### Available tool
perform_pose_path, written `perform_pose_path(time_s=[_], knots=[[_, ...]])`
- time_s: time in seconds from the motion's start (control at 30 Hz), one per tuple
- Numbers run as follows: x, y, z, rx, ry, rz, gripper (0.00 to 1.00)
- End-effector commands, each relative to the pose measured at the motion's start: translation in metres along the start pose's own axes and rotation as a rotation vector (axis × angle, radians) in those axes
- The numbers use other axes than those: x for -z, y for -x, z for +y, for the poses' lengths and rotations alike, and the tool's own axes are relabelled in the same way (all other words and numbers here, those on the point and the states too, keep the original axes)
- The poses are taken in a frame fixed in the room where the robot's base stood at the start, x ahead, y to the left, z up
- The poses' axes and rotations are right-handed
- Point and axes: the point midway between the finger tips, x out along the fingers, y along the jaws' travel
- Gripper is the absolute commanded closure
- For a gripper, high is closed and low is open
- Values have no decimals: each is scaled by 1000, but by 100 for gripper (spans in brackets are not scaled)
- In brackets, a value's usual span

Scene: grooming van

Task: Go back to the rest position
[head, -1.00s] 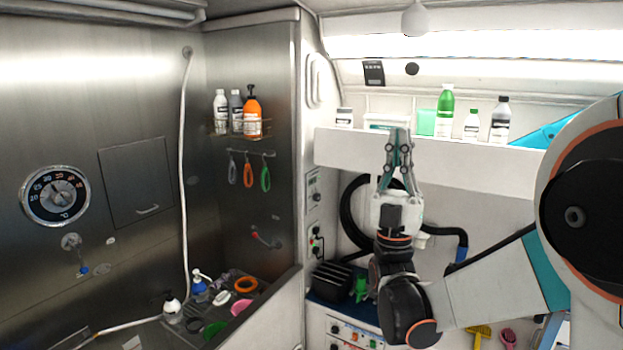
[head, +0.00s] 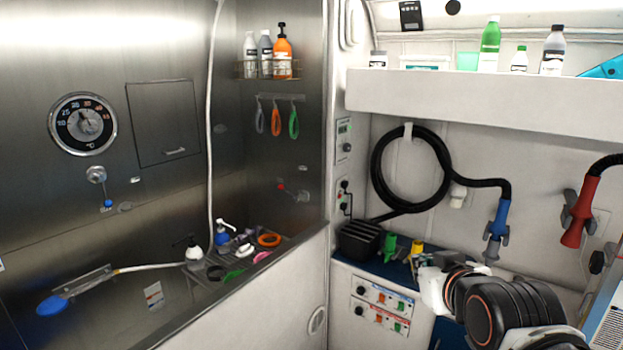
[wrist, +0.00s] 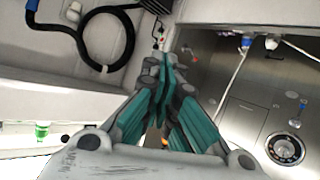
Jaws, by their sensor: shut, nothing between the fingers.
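My gripper (wrist: 165,65) is shut, with its teal-padded fingers together and nothing between them in the wrist view. In the head view my folded arm is at the lower right, with the white gripper body (head: 434,290) low in front of the blue-topped counter. The fingers cannot be made out there. The gripper is apart from the shelf above.
A white shelf (head: 480,98) carries several bottles. Below it hang a coiled black hose (head: 378,170), a blue nozzle (head: 497,228) and a red nozzle (head: 578,215). A steel tub (head: 240,318) with bottles and rings is at left. A black caddy (head: 360,240) stands on the counter.

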Motion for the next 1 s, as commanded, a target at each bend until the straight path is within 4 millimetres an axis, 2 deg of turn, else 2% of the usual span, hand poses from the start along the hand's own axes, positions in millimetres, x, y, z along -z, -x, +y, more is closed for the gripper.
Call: perform_pose_path(time_s=[0.03, 0.1, 0.2, 0.33, 0.4, 0.5, 1.0], knots=[[-39, 4, -5, 9, -19, -79, 100], [-82, 14, -10, 19, -47, -192, 100], [-132, 30, -16, 27, -79, -327, 100], [-172, 47, -21, 30, -107, -443, 100], [-183, 52, -22, 30, -115, -477, 100], [-189, 56, -23, 30, -120, -497, 100], [-189, 56, -23, 30, -121, -499, 100]])
